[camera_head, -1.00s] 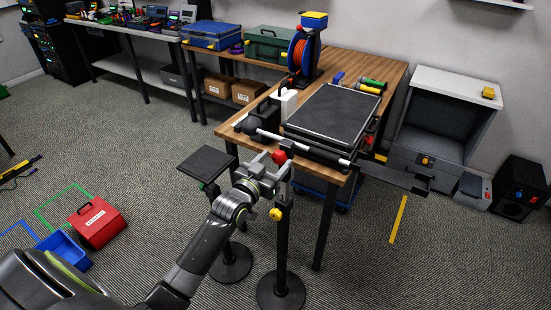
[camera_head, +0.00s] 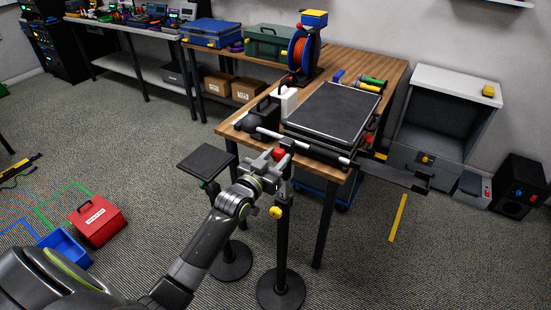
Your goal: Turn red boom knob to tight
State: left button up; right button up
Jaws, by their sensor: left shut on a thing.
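The red boom knob (camera_head: 279,154) sits at the top of a black stand (camera_head: 282,245), near the front edge of the wooden table. My left gripper (camera_head: 275,157) is shut on the red knob, and its fingers partly cover it. A silver boom bar (camera_head: 310,147) runs from the stand's head toward the right, with a dark rounded end at its left. A yellow knob (camera_head: 276,212) is lower on the same stand. The knob's turn position cannot be told at this size. My right gripper is not in view.
The wooden table (camera_head: 385,68) holds a black flat case (camera_head: 332,112), an orange cable reel (camera_head: 299,50) and a white bottle (camera_head: 288,101). A small stand with a square black top (camera_head: 206,165) is left of my gripper. A red box (camera_head: 97,221) is on the floor.

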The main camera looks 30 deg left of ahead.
pick_arm(q)
jog(key=m+b, duration=0.2)
jog(key=m, duration=0.1)
jog(key=shift+f+m, duration=0.2)
jog(key=shift+m, duration=0.1)
jog(key=m+b, duration=0.3)
jog(key=m, duration=0.2)
jog(key=shift+d+m, duration=0.15)
jog(key=shift+m, duration=0.15)
jog(key=m+b, duration=0.2)
jog(key=m, duration=0.2)
jog(key=shift+f, duration=0.1)
jog(key=m+b, duration=0.2)
jog(key=m, duration=0.2)
jog(key=shift+m, duration=0.4)
jog(key=o, duration=1)
jog(key=shift+s, duration=0.1)
